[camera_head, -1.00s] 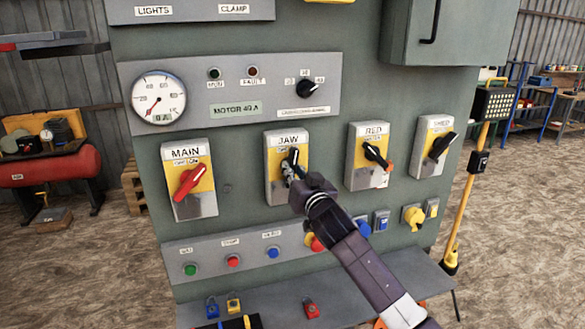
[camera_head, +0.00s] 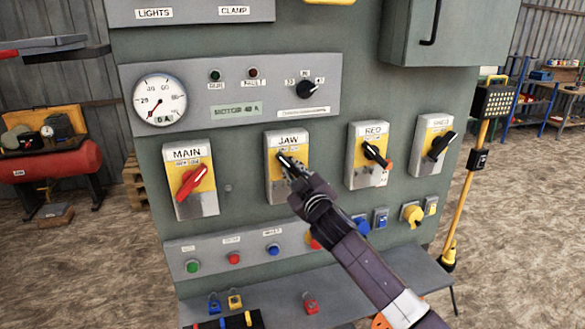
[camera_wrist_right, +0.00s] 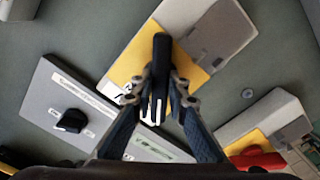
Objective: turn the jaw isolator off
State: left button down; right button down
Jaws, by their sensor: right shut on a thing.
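The jaw isolator (camera_head: 275,189) is a grey box with a yellow plate labelled JAW, on the green panel between the MAIN and RED isolators. My right gripper (camera_head: 291,168) is at its front and shut on its black handle (camera_head: 284,158). In the head view the handle tilts toward the upper left. In the right wrist view the black handle (camera_wrist_right: 161,55) stands between the two fingers of my right gripper (camera_wrist_right: 160,88), over the yellow plate (camera_wrist_right: 136,62). The gripper hides part of the handle and box. My left gripper is not in view.
The MAIN isolator (camera_head: 189,180) with a red handle is at the left; the RED isolator (camera_head: 368,156) and another isolator (camera_head: 434,146) are at the right. A row of push buttons (camera_head: 234,258) is below. A shelf (camera_head: 275,300) with padlocks juts out underneath.

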jog(key=shift+n, duration=0.7)
jog(key=c, duration=1.9)
grip_release()
jog(key=shift+s, duration=0.1)
jog(key=v, duration=1.1)
jog(key=shift+s+d, duration=0.15)
jog(key=shift+s, duration=0.2)
